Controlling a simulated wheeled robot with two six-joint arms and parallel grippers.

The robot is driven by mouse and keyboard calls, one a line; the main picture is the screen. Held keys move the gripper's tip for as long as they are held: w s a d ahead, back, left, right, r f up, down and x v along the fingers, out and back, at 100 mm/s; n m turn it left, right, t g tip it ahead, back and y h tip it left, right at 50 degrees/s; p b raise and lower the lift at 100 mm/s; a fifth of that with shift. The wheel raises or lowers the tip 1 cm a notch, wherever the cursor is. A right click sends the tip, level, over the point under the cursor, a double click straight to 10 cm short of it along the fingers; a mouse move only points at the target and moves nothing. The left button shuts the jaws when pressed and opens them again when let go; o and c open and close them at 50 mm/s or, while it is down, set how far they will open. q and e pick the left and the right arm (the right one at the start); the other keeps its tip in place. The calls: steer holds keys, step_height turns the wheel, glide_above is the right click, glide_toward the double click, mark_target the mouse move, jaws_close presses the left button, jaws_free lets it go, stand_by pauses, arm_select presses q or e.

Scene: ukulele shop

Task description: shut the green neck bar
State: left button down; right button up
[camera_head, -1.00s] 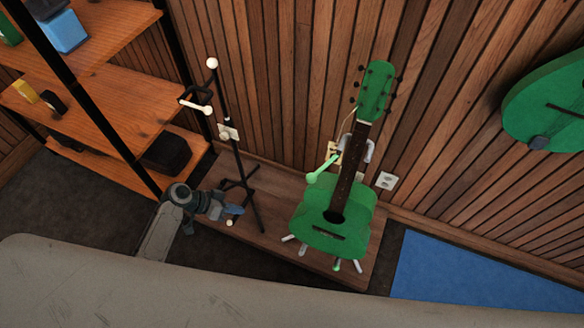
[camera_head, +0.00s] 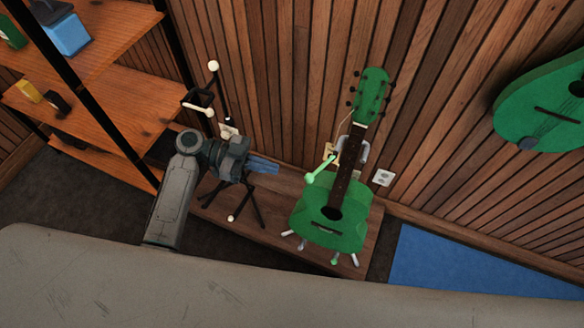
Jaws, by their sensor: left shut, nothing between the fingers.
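The green neck bar (camera_head: 316,171) is a short light-green bar with a rounded end. It sticks out to the left of the neck of the green ukulele (camera_head: 333,213), swung out from the stand behind it. The ukulele stands upright on a low wooden platform, its neck in front of a pale yoke. My left gripper (camera_head: 276,165) is shut and empty, to the left of the bar and apart from it. It is in front of a black stand (camera_head: 248,200). My right gripper is out of view.
The black stand has its own white-tipped bar (camera_head: 198,108). A wooden shelf (camera_head: 110,100) stands at the left. Another green instrument (camera_head: 545,105) hangs on the slatted wall at the right. A blue mat (camera_head: 470,265) lies on the floor. A grey surface edge crosses the bottom.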

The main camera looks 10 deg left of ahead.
mark_target(322, 168)
arm_select(q)
steer(key=d+f+p, duration=0.1)
steer(key=d+p, duration=0.1)
steer(key=d, duration=0.4)
steer(key=shift+s+d+f, duration=0.15)
steer(key=shift+s+f, duration=0.05)
